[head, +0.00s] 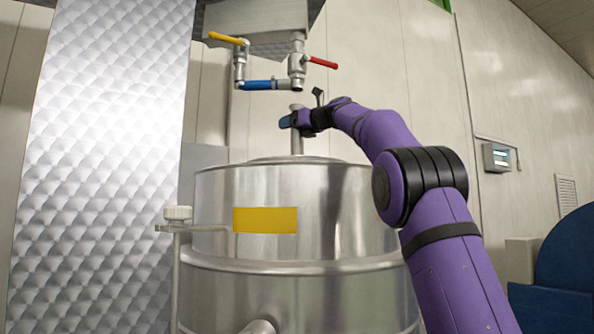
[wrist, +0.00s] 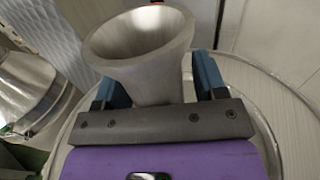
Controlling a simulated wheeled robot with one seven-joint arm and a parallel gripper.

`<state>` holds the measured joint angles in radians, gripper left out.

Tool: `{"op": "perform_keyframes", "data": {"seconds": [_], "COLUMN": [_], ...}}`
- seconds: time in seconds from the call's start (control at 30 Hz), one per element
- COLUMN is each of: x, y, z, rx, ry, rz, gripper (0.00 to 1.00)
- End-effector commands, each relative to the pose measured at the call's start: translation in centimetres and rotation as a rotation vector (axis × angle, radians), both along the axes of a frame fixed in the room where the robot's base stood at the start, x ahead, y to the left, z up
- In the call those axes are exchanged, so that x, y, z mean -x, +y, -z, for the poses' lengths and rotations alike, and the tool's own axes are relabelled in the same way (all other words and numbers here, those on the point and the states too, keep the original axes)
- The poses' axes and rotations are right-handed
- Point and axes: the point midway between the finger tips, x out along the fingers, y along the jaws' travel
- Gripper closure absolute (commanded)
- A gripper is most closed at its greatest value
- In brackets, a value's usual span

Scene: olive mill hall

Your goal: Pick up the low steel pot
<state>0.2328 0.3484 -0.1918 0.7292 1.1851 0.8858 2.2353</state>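I cannot pick out a low steel pot for certain in either view. My gripper (head: 290,121) is above the large steel vessel in the head view, level with a slim grey upright piece (head: 297,144). In the wrist view a hollow, flared grey metal piece (wrist: 148,75) stands between the two blue fingers of my gripper (wrist: 158,88). It looks like the same upright piece. The fingers are spread, with a narrow gap seen at the right one. Contact at the left finger is unclear. The foot of the piece is hidden in the wrist view.
The large steel vessel (head: 315,205) with a yellow label stands below my arm. Taps with yellow (head: 224,38), red (head: 324,63) and blue (head: 257,85) parts hang just above my gripper. A quilted metal panel (head: 95,170) is at left. A shiny steel vessel (wrist: 28,88) shows at left in the wrist view.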

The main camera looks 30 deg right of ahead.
Motion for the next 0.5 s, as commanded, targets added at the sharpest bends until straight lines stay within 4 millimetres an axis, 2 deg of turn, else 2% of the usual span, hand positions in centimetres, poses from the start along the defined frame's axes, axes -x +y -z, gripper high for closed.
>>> {"op": "perform_keyframes", "data": {"seconds": [0.03, 0.27, 0.5], "x": [0.0, 0.01, 0.1], "y": [-0.01, -0.02, 0.0], "z": [0.01, 0.01, -0.12], "rx": [0.0, 0.0, 0.0], "ry": [0.0, 0.0, -0.002], "rz": [0.0, 0.0, 0.0], "gripper": [0.48, 1.0, 1.0]}}
